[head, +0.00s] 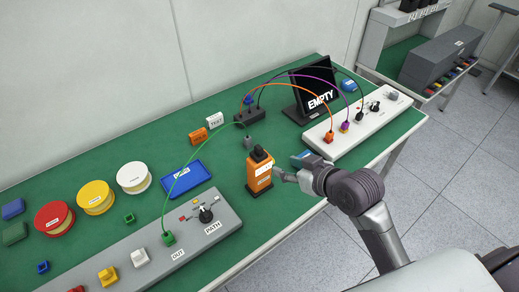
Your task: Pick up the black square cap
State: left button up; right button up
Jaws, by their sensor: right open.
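An orange bottle-like container (259,179) with a white label stands upright on the green table. A black, squarish cap-like piece (260,154) sits on its top. A small dark grey block (248,143) stands just behind it; I cannot tell whether it is also a cap. My right gripper (283,174) is open, close to the right side of the orange container. Its fingers are small and partly blend with the container's edge, so I cannot tell whether they touch it. My left gripper is not in view.
A grey panel (222,229) with a switch and plugs lies at front left. A blue tray (185,180) lies left of the container. A white panel (350,130) with cables and an "EMPTY" screen (317,87) stand behind right. Round tins stand at left.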

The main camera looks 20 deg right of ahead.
aim_at(260, 148)
jog(key=w, duration=0.2)
jog(key=w+a+f+p, duration=0.1)
jog(key=w, duration=0.2)
jog(key=w+a, duration=0.1)
jog(key=w, duration=0.1)
jog(key=shift+w+a+f, duration=0.25)
jog(key=shift+w+f, duration=0.05)
jog(key=shift+f, duration=0.05)
jog(key=shift+w+a+f, duration=0.15)
jog(key=shift+w+f, duration=0.15)
jog(key=shift+w, duration=0.15)
jog(key=shift+w+a+f+p, duration=0.1)
jog(key=shift+w+p, duration=0.15)
jog(key=shift+p, duration=0.25)
jog(key=p+x, duration=0.1)
jog(key=x, duration=0.2)
jog(key=shift+w, duration=0.25)
jog(key=shift+w+a+f, duration=0.1)
jog(key=shift+w+f, duration=0.3)
jog(key=shift+s, duration=0.1)
jog(key=shift+c, duration=0.9)
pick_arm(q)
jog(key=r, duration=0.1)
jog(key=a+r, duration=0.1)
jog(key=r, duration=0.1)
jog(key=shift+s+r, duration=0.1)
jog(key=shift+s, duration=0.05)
pick_arm(e)
grip_shut()
